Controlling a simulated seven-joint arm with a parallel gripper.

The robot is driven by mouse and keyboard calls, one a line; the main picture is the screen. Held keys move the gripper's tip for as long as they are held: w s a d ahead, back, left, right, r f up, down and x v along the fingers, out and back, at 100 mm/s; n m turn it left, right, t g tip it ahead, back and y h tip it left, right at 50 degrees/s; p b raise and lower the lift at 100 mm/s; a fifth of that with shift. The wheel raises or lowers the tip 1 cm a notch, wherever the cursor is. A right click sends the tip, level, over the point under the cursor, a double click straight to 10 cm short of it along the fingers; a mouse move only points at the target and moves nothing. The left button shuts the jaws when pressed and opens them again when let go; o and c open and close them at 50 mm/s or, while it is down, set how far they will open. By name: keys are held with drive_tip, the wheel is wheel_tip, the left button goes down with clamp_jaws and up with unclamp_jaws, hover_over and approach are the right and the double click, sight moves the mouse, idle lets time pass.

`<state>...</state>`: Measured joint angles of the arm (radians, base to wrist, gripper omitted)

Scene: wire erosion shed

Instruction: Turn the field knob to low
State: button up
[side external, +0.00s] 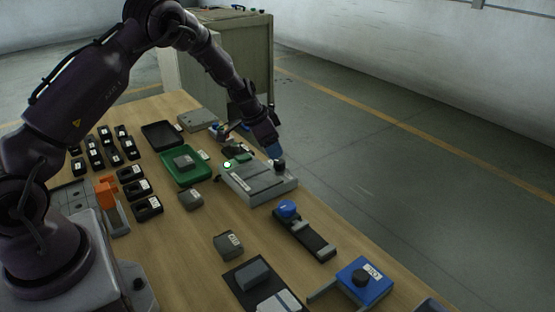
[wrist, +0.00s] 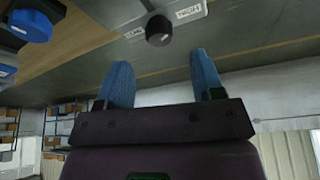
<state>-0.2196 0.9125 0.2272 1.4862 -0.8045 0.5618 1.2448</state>
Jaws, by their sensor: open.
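A dark round knob (side external: 280,165) sits at the far right corner of a grey box (side external: 257,182) on the bench. In the wrist view the knob (wrist: 158,30) lies beyond my fingertips, with a small label on each side of it. The label on its right (wrist: 188,12) seems to read HIGH; the left one (wrist: 133,35) is hard to read. Which way the knob points cannot be made out. My gripper (side external: 273,150) is just above and beside the knob. In the wrist view its blue fingers (wrist: 162,65) are apart, with nothing between them.
A green light (side external: 227,164) shows on the box's left end. A green tray (side external: 186,172) stands to the left. A dark slide with a blue knob (side external: 288,208) and a blue box with a black knob (side external: 361,279) stand nearer the camera. Bare bench lies around (side external: 185,240).

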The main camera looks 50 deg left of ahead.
sight(279, 161)
drive_tip(key=x, duration=0.5)
drive_tip(key=shift+w+f, duration=0.15)
drive_tip(key=shift+f, duration=0.2)
drive_tip(key=c, duration=0.9)
drive_tip(key=shift+n, duration=0.4)
drive_tip(key=n+y, duration=0.1)
drive_tip(key=n, duration=0.1)
drive_tip(key=shift+d+n, duration=0.15)
drive_tip(key=shift+n, duration=0.15)
drive_tip(key=shift+n+y, duration=0.9)
drive_tip(key=shift+n, duration=1)
